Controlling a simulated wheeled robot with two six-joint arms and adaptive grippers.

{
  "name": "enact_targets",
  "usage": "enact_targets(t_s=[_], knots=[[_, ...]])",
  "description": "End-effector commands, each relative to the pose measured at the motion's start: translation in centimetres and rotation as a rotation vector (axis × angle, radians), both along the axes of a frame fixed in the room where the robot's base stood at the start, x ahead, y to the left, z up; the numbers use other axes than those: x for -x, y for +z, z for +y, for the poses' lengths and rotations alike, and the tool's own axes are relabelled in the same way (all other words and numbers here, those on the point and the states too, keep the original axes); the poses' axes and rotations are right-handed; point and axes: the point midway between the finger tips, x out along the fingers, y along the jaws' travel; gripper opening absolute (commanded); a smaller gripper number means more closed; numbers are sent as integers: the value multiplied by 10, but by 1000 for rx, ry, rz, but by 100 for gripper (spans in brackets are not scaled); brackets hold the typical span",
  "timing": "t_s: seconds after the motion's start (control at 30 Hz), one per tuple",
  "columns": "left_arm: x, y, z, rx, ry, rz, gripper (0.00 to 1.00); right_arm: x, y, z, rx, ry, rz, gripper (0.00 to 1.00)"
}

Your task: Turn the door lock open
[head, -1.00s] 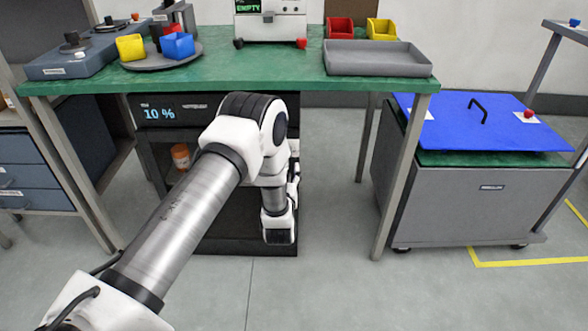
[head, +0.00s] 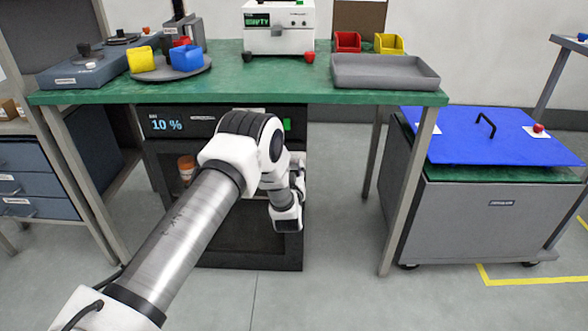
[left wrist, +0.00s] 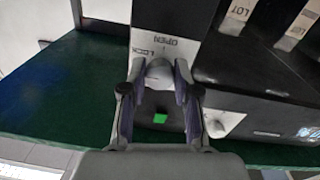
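The door lock is a small pale knob (left wrist: 159,72) on a dark panel, with the words LOCK and OPEN printed beside it in the left wrist view. My left gripper (left wrist: 159,78) has one fingertip on each side of the knob, and both appear to touch it. The knob's exact pointing direction is hard to read. In the head view my left arm reaches to the dark oven-like cabinet (head: 235,252) under the green bench, and the arm hides the lock and the fingertips there. My right gripper is not in view.
A green light (left wrist: 160,118) and a second pale knob (left wrist: 217,128) sit near the fingers. The green bench (head: 285,85) overhangs the cabinet. An orange-capped jar (head: 186,167) shows behind the cabinet's front. A blue-topped grey cart (head: 465,215) stands at the right.

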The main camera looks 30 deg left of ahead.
Motion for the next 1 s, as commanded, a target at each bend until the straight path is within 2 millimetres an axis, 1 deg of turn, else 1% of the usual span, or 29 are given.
enact_targets(t_s=[0.27,0.47,0.67,1.0], knots=[[0,1,0,-14,0,8,0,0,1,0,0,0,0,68],[0,2,0,-70,-1,43,0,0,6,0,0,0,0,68],[0,2,0,-182,0,112,0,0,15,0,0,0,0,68],[1,3,1,-450,0,277,0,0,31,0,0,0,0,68]])
